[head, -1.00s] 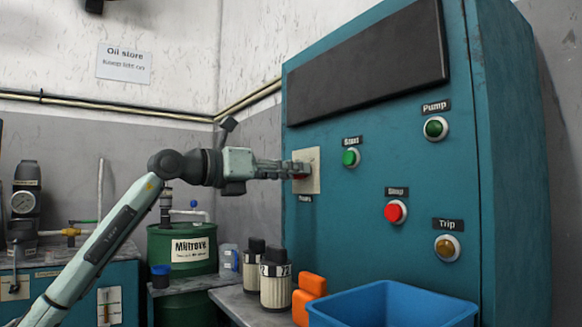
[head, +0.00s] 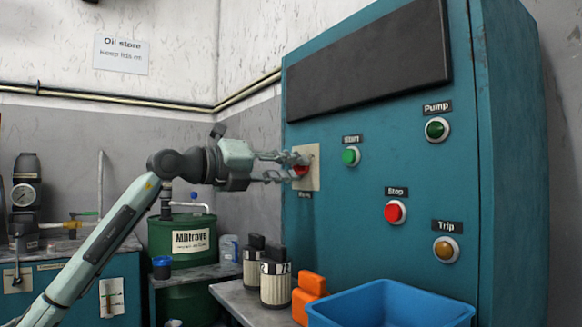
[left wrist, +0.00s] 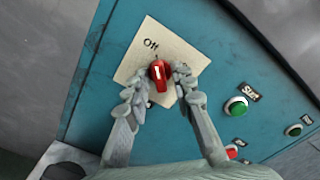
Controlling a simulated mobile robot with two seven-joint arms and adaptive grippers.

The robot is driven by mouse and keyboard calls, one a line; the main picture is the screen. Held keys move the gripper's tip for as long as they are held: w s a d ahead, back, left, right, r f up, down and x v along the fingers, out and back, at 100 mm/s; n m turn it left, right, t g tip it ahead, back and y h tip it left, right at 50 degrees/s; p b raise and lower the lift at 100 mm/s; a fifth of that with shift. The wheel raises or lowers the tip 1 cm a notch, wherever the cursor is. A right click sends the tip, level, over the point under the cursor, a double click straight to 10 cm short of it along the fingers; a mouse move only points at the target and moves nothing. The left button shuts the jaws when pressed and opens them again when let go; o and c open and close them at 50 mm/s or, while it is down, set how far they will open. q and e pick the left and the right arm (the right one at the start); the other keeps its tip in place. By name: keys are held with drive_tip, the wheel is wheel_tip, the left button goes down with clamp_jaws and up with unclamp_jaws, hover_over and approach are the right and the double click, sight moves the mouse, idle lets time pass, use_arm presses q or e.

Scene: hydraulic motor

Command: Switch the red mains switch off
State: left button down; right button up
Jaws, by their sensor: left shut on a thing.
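The red mains switch (head: 301,170) is a red knob on a cream plate (head: 313,168) at the left of the teal cabinet's front. In the left wrist view the knob (left wrist: 159,72) sits between my fingertips, and the word "Off" is printed on the plate (left wrist: 180,48) close beside it. My left gripper (head: 292,168) is shut on the knob, one finger on each side; its fingers also show in the left wrist view (left wrist: 160,78). I cannot tell for sure which setting the knob points at. My right gripper is out of view.
Right of the switch are the green Start button (head: 351,156), red Stop button (head: 395,212), green Pump lamp (head: 436,130) and amber Trip lamp (head: 446,249). Below, a bench holds filters (head: 275,282), orange blocks (head: 310,295) and a blue bin (head: 390,305).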

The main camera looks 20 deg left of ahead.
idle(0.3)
use_arm(q)
drive_tip(key=c, duration=1.6)
unclamp_jaws()
drive_tip(key=v, duration=1.2)
